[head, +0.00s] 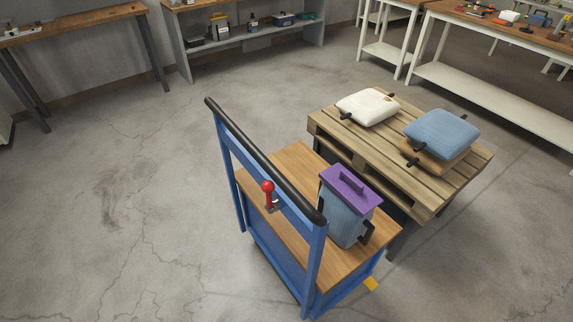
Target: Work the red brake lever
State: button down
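The red brake lever (268,193) has a round red knob and stands upright on the blue cross bar of the cart, below the black push handle (262,157). The cart (313,265) has a blue frame and a wooden deck. A blue-grey ribbed bin (345,213) with a purple lid (351,189) stands on the deck, right of the lever. Nothing touches the lever. My gripper does not show in the head view.
A wooden pallet (450,192) right behind the cart bears a white sack (367,107), a blue sack (441,133) and a tan sack under the blue one. Workbenches (500,31) and a grey shelf unit (250,43) line the back. The concrete floor left of the cart is clear.

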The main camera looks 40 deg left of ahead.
aim_at(267, 187)
jog(key=u, duration=0.65)
jog(key=i, duration=0.9)
jog(key=u, duration=0.75)
